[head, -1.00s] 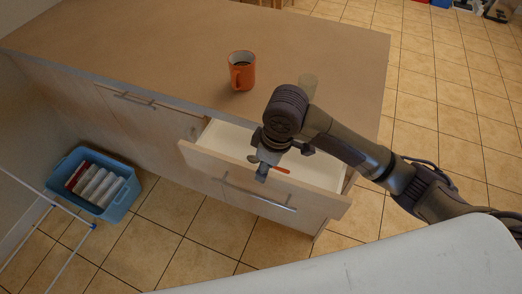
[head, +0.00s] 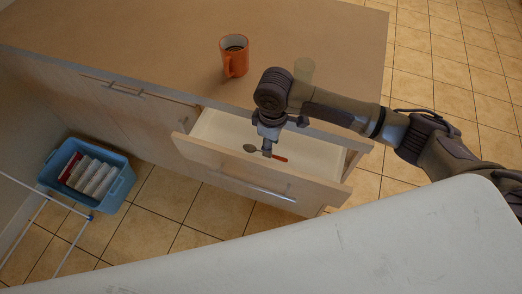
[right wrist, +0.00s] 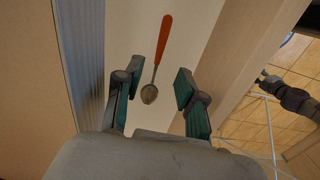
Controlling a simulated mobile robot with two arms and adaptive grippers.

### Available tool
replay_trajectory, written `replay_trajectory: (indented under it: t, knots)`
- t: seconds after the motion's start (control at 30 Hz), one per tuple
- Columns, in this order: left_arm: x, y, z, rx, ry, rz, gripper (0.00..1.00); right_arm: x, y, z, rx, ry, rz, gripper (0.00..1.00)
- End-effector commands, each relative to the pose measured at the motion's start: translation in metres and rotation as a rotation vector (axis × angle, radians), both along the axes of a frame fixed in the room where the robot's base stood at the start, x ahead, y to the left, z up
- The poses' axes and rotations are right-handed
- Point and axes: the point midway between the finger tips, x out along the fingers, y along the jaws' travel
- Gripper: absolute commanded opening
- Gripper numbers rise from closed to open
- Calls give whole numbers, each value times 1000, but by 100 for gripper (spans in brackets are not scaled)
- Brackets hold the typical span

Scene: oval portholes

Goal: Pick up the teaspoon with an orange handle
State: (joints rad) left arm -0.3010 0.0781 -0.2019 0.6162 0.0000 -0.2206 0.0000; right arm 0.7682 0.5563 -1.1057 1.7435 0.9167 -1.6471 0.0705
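The teaspoon (head: 281,159) lies in the open drawer (head: 318,158). Its orange handle points right and its metal bowl left in the head view. My right gripper (head: 269,147) hangs over the drawer and hides part of the spoon's middle. In the right wrist view the spoon (right wrist: 163,40) lies ahead, bowl nearest to me. My right gripper (right wrist: 155,88) is open there, with the bowl seen between its green-padded fingers. I cannot tell the exact height gap. A dark arm part, probably my left arm, shows small at the right edge of the right wrist view; its fingers are unclear.
The drawer front (head: 215,164) and the counter edge flank my right gripper. A blue basket (head: 121,187) and a white rack (head: 72,244) are on the floor at left.

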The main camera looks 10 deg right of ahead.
Motion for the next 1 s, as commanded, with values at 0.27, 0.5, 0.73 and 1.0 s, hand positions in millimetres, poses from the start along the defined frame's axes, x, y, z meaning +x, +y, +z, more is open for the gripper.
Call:
replay_trajectory:
  t: [0.27,0.5,0.73,1.0]
  knots:
    - [6,1,4,1,-11,0,37,3,0,-40,-3,2,-1,39]
    - [6,1,4,1,-10,0,37,4,1,-45,-1,0,1,39]
    - [5,2,4,2,-9,1,37,4,1,-45,-1,0,1,13]
    - [4,2,4,2,-7,2,37,4,1,-45,-1,0,1,0]
